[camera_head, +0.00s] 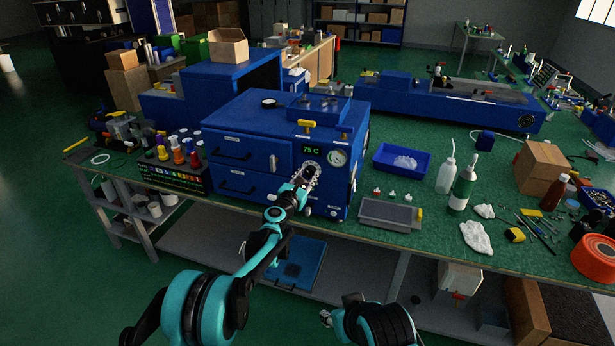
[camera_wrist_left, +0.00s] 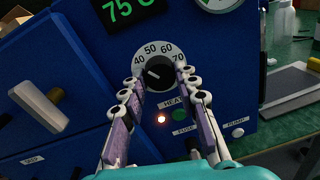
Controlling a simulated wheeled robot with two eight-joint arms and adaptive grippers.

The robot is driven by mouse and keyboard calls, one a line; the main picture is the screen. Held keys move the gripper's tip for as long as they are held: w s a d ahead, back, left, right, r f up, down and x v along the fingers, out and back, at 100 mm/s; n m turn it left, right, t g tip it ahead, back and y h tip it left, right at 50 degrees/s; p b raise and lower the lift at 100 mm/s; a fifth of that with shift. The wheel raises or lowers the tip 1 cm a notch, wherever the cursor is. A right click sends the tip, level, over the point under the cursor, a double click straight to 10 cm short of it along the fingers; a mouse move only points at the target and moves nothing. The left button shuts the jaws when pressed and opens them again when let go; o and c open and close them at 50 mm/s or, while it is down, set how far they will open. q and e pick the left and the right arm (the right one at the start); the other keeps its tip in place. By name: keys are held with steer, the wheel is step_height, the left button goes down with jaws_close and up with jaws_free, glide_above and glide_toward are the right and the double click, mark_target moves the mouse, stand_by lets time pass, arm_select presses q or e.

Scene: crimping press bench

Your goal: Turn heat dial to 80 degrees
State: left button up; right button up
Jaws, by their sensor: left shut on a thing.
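The blue press (camera_head: 275,140) stands on the green bench. Its green display (camera_head: 312,150) reads 75 C, and it shows in the left wrist view (camera_wrist_left: 124,8). The black heat dial (camera_wrist_left: 158,73) sits on a white scale marked 40 to 70 in view; the rest of the scale is hidden by a finger. A short white line on the knob points up and left. My left gripper (camera_head: 308,175) is at the dial, its fingers (camera_wrist_left: 157,77) shut on the knob from both sides. My right gripper (camera_head: 326,318) is low in front of the bench; its jaws are unclear.
A gauge (camera_head: 338,158) is right of the display. Below the dial are a lit lamp (camera_wrist_left: 161,119) and a green button (camera_wrist_left: 180,114). A blue tray (camera_head: 383,166) and bottles (camera_head: 463,187) stand right of the press.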

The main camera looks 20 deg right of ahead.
arm_select(q)
steer(key=shift+n, duration=0.5)
steer(key=o, duration=1.2)
steer(key=shift+f, duration=0.1)
steer(key=shift+s+a, duration=0.1)
steer(key=v, duration=1.1)
steer(key=shift+s+a, duration=0.2)
steer(key=shift+s, duration=0.1)
